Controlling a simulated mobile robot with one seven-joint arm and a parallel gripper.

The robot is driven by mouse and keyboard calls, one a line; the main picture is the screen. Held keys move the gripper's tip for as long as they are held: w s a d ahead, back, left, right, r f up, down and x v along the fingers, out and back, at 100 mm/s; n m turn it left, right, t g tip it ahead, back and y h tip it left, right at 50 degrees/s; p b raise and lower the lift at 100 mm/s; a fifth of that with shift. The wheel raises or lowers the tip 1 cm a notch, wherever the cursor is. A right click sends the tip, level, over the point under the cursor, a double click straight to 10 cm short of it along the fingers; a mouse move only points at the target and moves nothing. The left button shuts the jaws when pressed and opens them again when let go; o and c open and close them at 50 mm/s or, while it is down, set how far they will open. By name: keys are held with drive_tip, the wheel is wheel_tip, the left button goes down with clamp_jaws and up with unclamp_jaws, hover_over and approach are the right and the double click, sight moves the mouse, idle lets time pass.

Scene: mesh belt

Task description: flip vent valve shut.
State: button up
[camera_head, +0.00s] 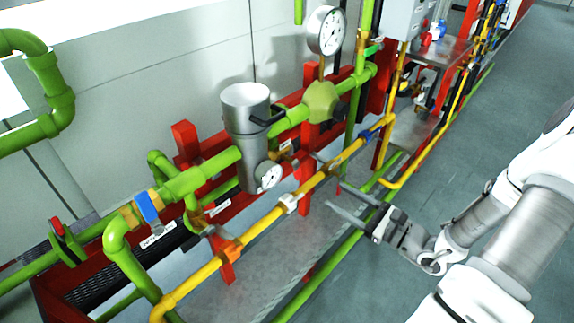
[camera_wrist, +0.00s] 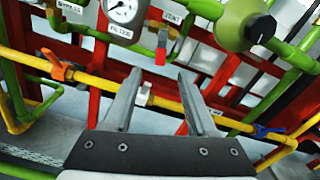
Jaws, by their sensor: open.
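The vent valve shows in the wrist view as a small red handle (camera_wrist: 161,55) hanging down on a thin green pipe, below and left of the white VENT label (camera_wrist: 172,18). I cannot make out its red handle clearly in the head view. My gripper (camera_wrist: 160,73) is open and empty, its two fingers pointing towards the pipes, with the red handle above and between the fingertips in the picture. The gripper also shows in the head view (camera_head: 323,181), in front of the yellow pipe and right of the grey cylinder. I cannot tell its exact distance to the handle.
A yellow pipe (camera_head: 262,222) with an orange handle (camera_head: 230,250) and a white fitting (camera_head: 290,203) crosses in front. A grey cylinder (camera_head: 245,110), a small gauge (camera_head: 269,176) and red frame posts (camera_head: 305,160) stand close by. Open grey floor (camera_head: 480,120) lies to the right.

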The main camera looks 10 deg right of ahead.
sight(297, 170)
drive_tip(key=b+x, duration=0.1)
drive_tip(key=x, duration=1.6)
drive_tip(key=shift+w, duration=0.3)
clamp_jaws()
